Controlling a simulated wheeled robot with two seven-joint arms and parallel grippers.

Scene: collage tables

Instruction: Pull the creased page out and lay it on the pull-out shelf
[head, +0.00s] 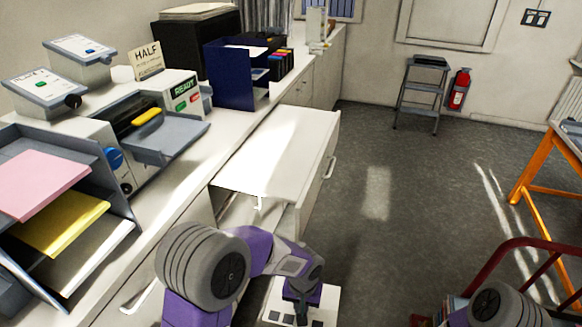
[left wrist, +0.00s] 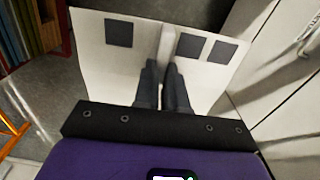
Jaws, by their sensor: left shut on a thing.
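A white page (head: 326,302) with dark squares is at the bottom of the head view, below the counter's level. In the left wrist view the page (left wrist: 92,62) shows a raised strip down its middle, which looks like the crease. My left gripper (head: 301,298) is shut on it; the fingers (left wrist: 162,68) pinch it near that strip. The white pull-out shelf (head: 290,150) sticks out from the counter, farther off than my gripper, and its visible top is bare. My right gripper is not in view.
A grey machine with a READY display (head: 186,93) and yellow handle (head: 147,117) stands on the counter. A tray rack (head: 118,190) holds pink, yellow and white sheets. A red-railed cart (head: 500,250) is at the lower right. The middle floor is clear.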

